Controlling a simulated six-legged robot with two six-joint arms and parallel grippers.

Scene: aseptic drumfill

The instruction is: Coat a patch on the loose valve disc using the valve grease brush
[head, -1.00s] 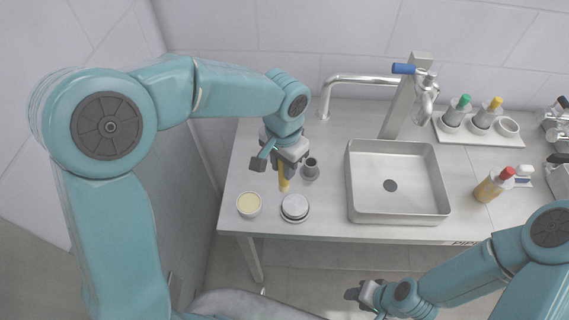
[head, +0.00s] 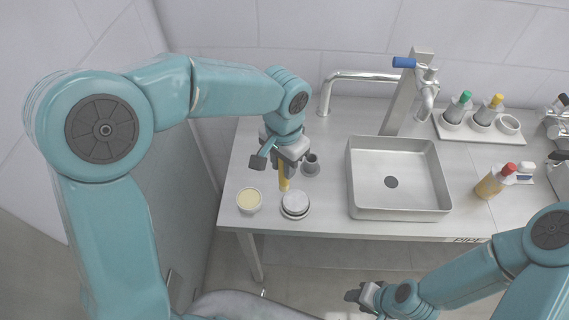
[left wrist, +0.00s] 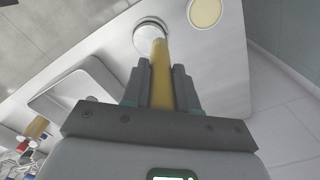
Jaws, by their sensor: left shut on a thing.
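My left gripper (head: 288,168) is shut on the yellow valve grease brush (head: 284,183), which points down toward the loose valve disc (head: 295,201). The disc is a round, pale metal piece lying near the table's front edge. In the left wrist view, the brush (left wrist: 161,75) runs out between the fingers, and its far end overlaps the disc (left wrist: 148,29). I cannot tell whether the bristles touch the disc. A round tub of pale yellow grease (head: 249,200) stands just left of the disc. My right gripper (head: 365,296) hangs in front of the table, its jaws unclear.
A steel sink basin (head: 438,203) with a tap is to the right. A white tray (head: 450,137) holds capped bottles at the back.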

